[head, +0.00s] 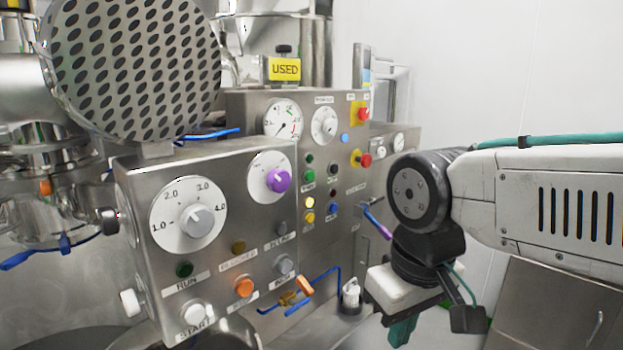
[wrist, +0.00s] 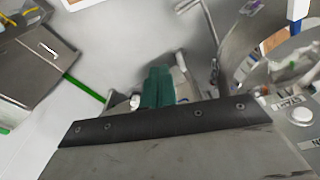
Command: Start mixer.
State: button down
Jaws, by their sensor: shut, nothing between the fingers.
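The near steel control panel (head: 228,215) stands left of centre in the head view. Its white button (head: 196,314) labelled START is at the lower left of its face, below a dark green RUN lamp (head: 184,269). An orange button (head: 243,287) and a grey button (head: 284,264) sit to its right. In the wrist view, a pale START button (wrist: 302,116) shows at the right edge. My gripper (head: 402,331) hangs to the right of the panel, apart from it, with its teal fingers pointing down. The fingers (wrist: 158,88) are together and empty in the wrist view.
A grey dial knob (head: 196,221) and a purple knob (head: 278,179) are higher on the panel. A second panel (head: 340,150) with red buttons stands behind. Blue-handled valves (head: 312,290) and a white-capped item (head: 351,293) are between panel and gripper. A steel cabinet (head: 545,305) is at right.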

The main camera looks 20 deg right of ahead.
dwell(0.7)
jog(key=w+d+f+m+t+h, duration=0.1)
jog(key=w+d+f+t, duration=0.25)
jog(key=w, duration=0.65)
jog(key=w+d+f+m+t, duration=0.1)
jog(key=w+d+f+t, duration=0.3)
jog(key=w, duration=0.7)
jog(key=w+d+f+m+h, duration=0.15)
jog(key=w+f, duration=0.35)
jog(key=w, duration=0.5)
jog(key=w+d+r+m+t+h, duration=0.2)
jog(key=w+d+r+t, duration=0.35)
jog(key=w+t, duration=0.2)
notch_tip(320, 180, up, 12)
jog(key=s+a+t+h, duration=0.1)
jog(key=s+t+h, duration=0.1)
jog(key=t, duration=0.4)
jog(key=shift+s+f+m+h, duration=0.15)
jog(key=shift+s+m+h, duration=0.2)
jog(key=shift+h, duration=0.1)
